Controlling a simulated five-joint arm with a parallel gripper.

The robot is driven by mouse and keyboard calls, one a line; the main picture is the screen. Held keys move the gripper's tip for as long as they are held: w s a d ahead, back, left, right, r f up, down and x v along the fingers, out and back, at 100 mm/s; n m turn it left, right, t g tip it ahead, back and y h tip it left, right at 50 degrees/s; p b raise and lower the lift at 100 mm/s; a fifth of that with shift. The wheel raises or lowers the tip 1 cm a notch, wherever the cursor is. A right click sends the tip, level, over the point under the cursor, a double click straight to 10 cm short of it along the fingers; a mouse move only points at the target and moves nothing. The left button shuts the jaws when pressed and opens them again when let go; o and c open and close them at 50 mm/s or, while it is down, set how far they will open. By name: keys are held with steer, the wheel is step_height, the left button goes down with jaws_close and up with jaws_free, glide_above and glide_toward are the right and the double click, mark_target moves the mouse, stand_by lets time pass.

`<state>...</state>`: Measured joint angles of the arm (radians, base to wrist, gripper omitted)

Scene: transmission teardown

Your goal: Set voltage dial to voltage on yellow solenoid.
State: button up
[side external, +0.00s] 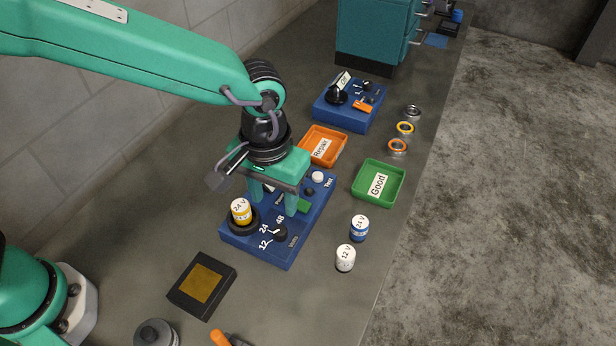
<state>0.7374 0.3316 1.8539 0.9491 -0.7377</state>
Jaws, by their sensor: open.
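The yellow solenoid (241,212), marked "24 V", stands upright in a round black holder on the left part of the blue test box (243,246). The black voltage dial (280,232) is on the box's near face, right of the solenoid, with the labels 12, 24 and 48 around it. The dial is small, and I cannot tell which label it points to. My gripper (273,203) points down over the box, open and empty, behind the dial and to the right of the solenoid. Its body hides part of the box's far side.
A white solenoid (345,258) and a blue solenoid (359,228) stand right of the box. An orange Repair tray (341,155) and a green Good tray (398,175) lie beyond. Another blue box (335,119), with a black knob, stands farther back. A black-framed pad (181,291) is nearer.

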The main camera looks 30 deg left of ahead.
mark_target(280, 230)
steer(key=shift+d+f, duration=0.25)
steer(key=shift+d, duration=0.05)
steer(key=shift+f, duration=0.1)
steer(key=shift+f, duration=3.8)
steer(key=shift+c, duration=0.2)
steer(key=c, duration=1)
